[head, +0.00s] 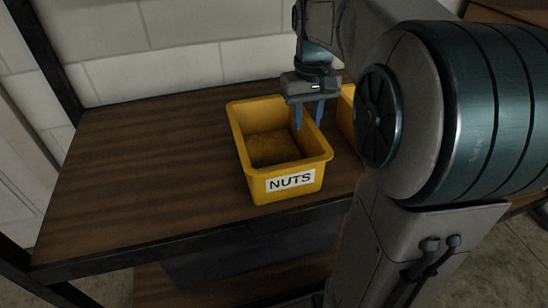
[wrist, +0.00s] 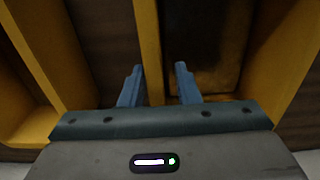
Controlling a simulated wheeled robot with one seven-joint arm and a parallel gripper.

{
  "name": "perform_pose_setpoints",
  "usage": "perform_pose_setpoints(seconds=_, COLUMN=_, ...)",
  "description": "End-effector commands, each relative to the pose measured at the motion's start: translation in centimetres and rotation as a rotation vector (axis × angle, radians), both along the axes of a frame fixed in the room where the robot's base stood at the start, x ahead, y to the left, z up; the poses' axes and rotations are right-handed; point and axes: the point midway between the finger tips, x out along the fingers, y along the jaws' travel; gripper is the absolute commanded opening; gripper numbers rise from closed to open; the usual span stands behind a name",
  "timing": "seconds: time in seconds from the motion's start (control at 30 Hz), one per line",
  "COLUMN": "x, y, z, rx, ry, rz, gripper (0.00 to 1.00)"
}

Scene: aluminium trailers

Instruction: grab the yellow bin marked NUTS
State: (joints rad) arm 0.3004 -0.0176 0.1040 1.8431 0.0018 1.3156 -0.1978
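The yellow bin marked NUTS (head: 290,181) stands upright on a brown wooden shelf in the head view, its white label facing front. Its open top shows a brownish inside. My gripper (head: 309,127) points down at the bin's right wall, with its two blue fingers apart. In the wrist view, my gripper (wrist: 158,68) is open, and a yellow bin wall (wrist: 148,35) runs between the fingers. I cannot tell whether either finger touches it.
A second yellow bin (head: 345,116) stands close to the right, mostly hidden by my arm. The wooden shelf (head: 150,170) is clear to the left. A pale block wall (head: 180,50) is behind, and a dark post (head: 50,60) stands at the left.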

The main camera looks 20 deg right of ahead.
Motion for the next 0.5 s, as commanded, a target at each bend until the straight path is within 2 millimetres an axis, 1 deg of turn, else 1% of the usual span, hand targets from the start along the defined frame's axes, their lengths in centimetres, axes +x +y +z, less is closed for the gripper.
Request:
perform_pose_setpoints(seconds=0.03, x=0.0, y=0.0, z=-1.4, rx=0.0, ry=0.003, rz=-0.001, gripper=0.29)
perform_pose_setpoints(seconds=0.13, x=0.0, y=0.0, z=-2.8, rx=0.0, ry=0.002, rz=-0.001, gripper=0.29)
perform_pose_setpoints(seconds=0.2, x=0.0, y=0.0, z=-3.1, rx=0.0, ry=0.001, rz=-0.001, gripper=0.29)
perform_pose_setpoints(seconds=0.4, x=0.0, y=0.0, z=-3.0, rx=0.0, ry=0.001, rz=-0.001, gripper=0.29)
perform_pose_setpoints(seconds=0.47, x=0.0, y=0.0, z=-3.0, rx=0.0, ry=0.0, rz=-0.001, gripper=0.12)
perform_pose_setpoints(seconds=0.5, x=0.0, y=0.0, z=-3.0, rx=0.0, ry=0.0, rz=-0.001, gripper=0.01)
